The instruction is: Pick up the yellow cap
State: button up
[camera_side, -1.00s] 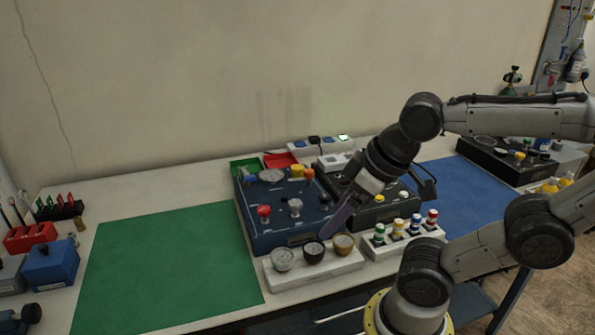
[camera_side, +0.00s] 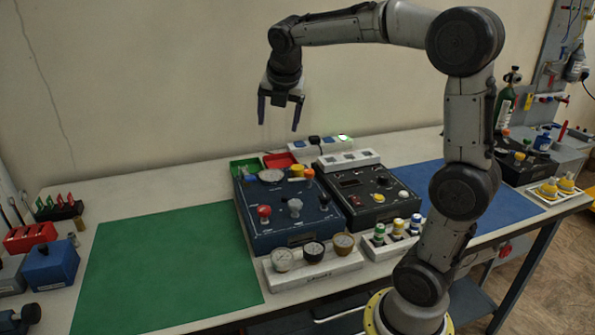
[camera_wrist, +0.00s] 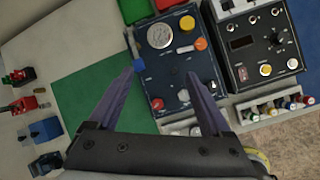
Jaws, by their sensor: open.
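A yellow cap (camera_side: 297,170) sits at the back right of the dark blue trainer box (camera_side: 288,243), beside an orange cap (camera_side: 309,174). In the wrist view the yellow cap (camera_wrist: 187,23) is round and unobstructed, near the top, beyond the right fingertip. My gripper (camera_side: 279,127) is open and empty, pointing down, high above the bench and apart from the caps. In the wrist view my gripper (camera_wrist: 160,73) has its two fingers spread wide over the blue box.
A black control box (camera_side: 370,214) stands right of the blue box. Gauges on a white block (camera_side: 315,270) and a rack of colored fittings (camera_side: 398,238) are in front. A white power strip (camera_side: 320,146) lies behind. The green mat (camera_side: 165,265) is clear.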

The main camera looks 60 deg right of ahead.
jog(key=w+d+f+g, duration=0.2)
jog(key=w+d+f, duration=0.1)
jog(key=d+f, duration=0.5)
send_over(297, 167)
jog(key=a, duration=0.3)
jog(key=shift+m+g, duration=0.3)
notch_tip(297, 167, down, 8)
jog(key=shift+s+d+r, duration=0.1)
jog(key=shift+d, duration=0.05)
jog(key=shift+s+x, duration=0.15)
jog(key=shift+x, duration=1.35)
jog(key=shift+s+x, duration=0.15)
jog(key=shift+x, duration=1.3)
grip_shut()
